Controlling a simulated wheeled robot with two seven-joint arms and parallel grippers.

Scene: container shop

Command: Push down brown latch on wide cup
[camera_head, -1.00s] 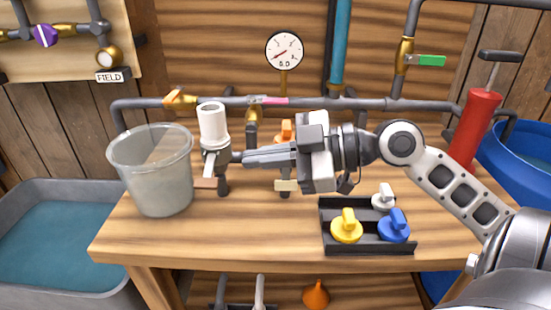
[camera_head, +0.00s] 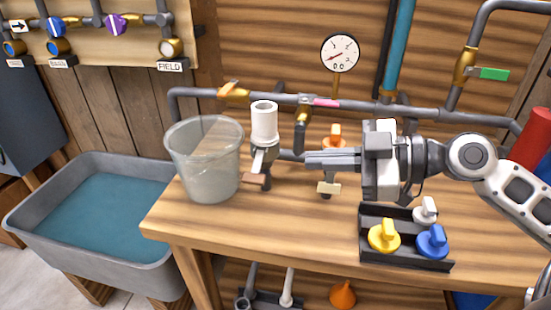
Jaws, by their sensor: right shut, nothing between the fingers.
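The wide cup is most likely the large clear bucket-like cup (camera_head: 206,165) standing on the wooden bench at the left. A brown latch (camera_head: 255,179) sits at the low end of a lever beside the cup's right side, under a white cylinder (camera_head: 264,122). A second, tan latch (camera_head: 328,188) is further right. My right gripper (camera_head: 308,160) reaches in from the right with its fingers together and empty. Its fingertips point left, apart from the brown latch, to its right and a little higher in the picture. My left gripper does not show.
A black tray (camera_head: 374,254) with yellow, white and blue knobs lies at the bench's front right. Pipes and a pressure gauge (camera_head: 340,53) run behind. A grey water trough (camera_head: 45,236) stands left of the bench. The bench front is clear.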

